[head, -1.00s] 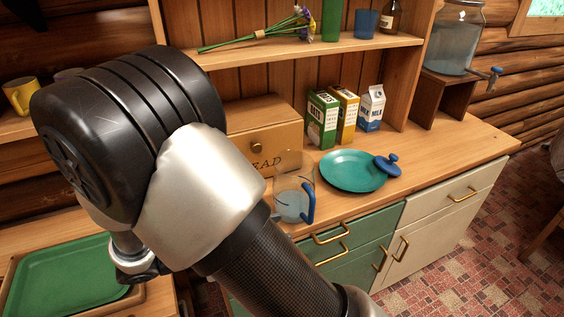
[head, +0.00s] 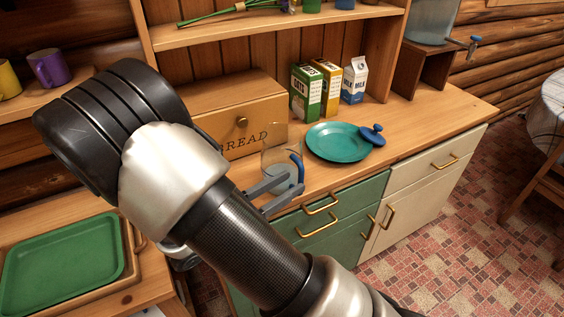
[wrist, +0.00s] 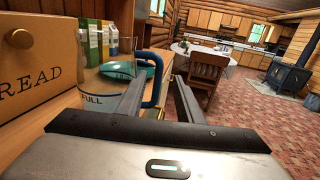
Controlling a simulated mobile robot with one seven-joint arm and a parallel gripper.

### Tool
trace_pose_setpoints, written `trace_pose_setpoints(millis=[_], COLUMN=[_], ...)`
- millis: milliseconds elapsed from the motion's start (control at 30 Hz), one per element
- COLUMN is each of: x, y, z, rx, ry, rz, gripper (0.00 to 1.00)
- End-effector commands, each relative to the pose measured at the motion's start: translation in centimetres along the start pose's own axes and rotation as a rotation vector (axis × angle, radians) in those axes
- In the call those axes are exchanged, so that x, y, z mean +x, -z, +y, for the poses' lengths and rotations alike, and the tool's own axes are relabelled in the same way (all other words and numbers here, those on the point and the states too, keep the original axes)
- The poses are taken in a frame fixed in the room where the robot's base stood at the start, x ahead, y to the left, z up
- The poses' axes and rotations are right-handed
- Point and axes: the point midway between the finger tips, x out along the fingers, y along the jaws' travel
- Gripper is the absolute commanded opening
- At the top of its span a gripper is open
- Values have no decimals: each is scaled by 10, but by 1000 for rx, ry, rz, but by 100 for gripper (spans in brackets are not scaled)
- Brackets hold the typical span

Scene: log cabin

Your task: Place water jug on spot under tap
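The water jug (head: 270,161) is clear, with a blue handle (head: 297,167), and stands upright on the counter in front of the bread box. In the wrist view the jug (wrist: 97,112) shows the word FULL and its handle (wrist: 158,78) is close ahead. My gripper (head: 292,183) is open at the handle; in the wrist view the handle appears between its fingers (wrist: 157,88). Whether they touch it is unclear. Bare counter (head: 455,98) lies below the tap.
A teal plate (head: 330,143) with a blue lid (head: 371,135) lies right of the jug. Cartons (head: 306,92) stand behind it. The bread box (head: 225,110) is behind the jug. A green tray (head: 62,262) is at lower left. The counter's right end is clear.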

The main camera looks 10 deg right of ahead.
Motion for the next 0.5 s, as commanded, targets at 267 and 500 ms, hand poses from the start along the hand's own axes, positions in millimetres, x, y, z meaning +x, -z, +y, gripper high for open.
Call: trace_pose_setpoints(millis=[267, 500], x=[32, 54], y=[0, 0], z=[2, 2], rx=[0, 1], ry=[3, 0], rz=[0, 0], gripper=[33, 33])
